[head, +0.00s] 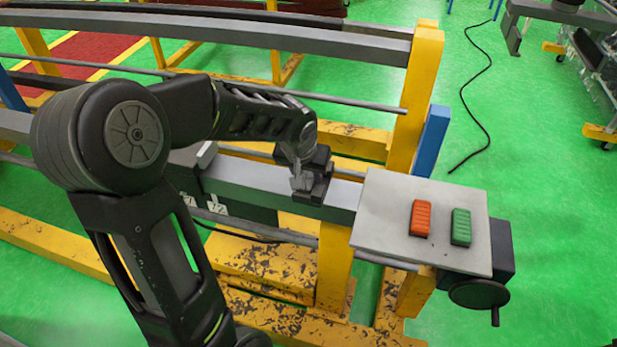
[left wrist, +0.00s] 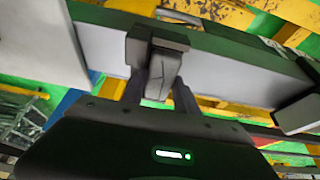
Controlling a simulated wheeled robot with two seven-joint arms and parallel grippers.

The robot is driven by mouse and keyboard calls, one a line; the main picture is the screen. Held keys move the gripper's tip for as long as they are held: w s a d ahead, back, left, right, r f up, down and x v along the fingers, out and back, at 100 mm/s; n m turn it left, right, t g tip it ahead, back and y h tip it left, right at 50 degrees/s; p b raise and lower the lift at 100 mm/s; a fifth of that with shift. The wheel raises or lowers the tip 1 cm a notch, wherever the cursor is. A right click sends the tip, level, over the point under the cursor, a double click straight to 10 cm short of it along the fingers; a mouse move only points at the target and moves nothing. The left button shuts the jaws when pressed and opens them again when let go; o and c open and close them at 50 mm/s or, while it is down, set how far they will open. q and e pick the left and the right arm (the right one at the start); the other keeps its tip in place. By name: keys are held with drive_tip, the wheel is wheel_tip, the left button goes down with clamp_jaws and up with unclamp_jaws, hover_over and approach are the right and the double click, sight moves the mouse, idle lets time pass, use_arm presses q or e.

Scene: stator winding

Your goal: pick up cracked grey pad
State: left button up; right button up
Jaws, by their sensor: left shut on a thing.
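My left gripper (head: 311,180) is at the grey rail (head: 260,186) of the yellow frame, left of the light plate. It is shut on the grey pad. In the left wrist view the grey pad (left wrist: 164,74) shows between the fingers, with thin crack lines on its face. A dark block (left wrist: 158,36) lies just beyond it, against the rail. In the head view the pad is largely hidden by the gripper. I cannot tell whether the pad still touches the rail. My right gripper is not in view.
A light plate (head: 385,215) at the rail's right end carries an orange ribbed pad (head: 420,218) and a green ribbed pad (head: 461,227). A handwheel (head: 478,293) sits below it. A yellow post (head: 415,100) and blue post (head: 432,140) rise behind. Green floor at right is mostly open.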

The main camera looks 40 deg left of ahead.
sight(308, 176)
use_arm(q)
clamp_jaws()
wheel_tip(308, 176, up, 10)
drive_tip(key=shift+b, duration=0.3)
idle(0.3)
idle(0.5)
